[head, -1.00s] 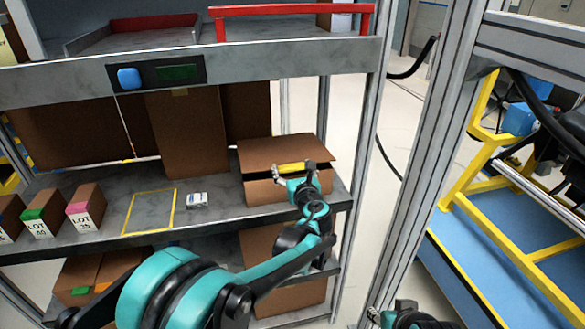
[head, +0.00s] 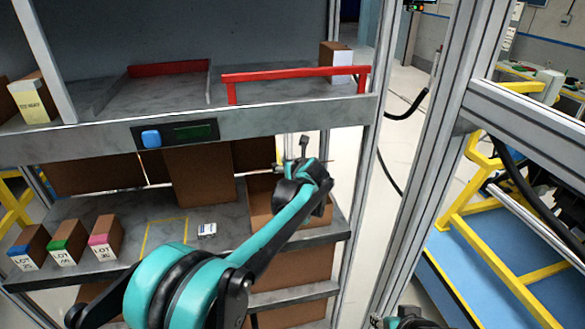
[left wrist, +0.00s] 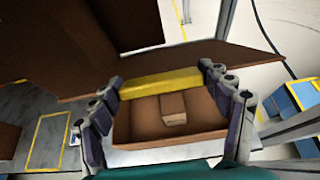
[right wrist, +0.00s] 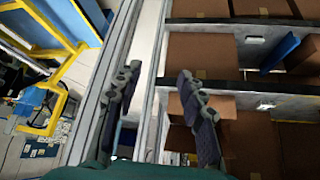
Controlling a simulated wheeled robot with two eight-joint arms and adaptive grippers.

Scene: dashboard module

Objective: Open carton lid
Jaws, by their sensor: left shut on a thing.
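The brown carton (head: 262,208) stands at the right end of the middle shelf, partly hidden behind my left arm. In the left wrist view its lid (left wrist: 205,57) is raised and the carton (left wrist: 125,133) shows its open inside, with a small brown box (left wrist: 173,107) in it. My left gripper (left wrist: 160,86) is shut on the yellow strip (left wrist: 150,88) at the lid's edge. My right gripper (right wrist: 157,85) is open and empty in the right wrist view, away from the carton.
Boxes with blue, green and pink tops (head: 66,243) stand on the shelf's left. A yellow outlined square (head: 165,232) and a small white item (head: 207,230) lie between. The upper shelf edge (head: 240,122) is close to my left gripper. A metal post (head: 420,170) stands right.

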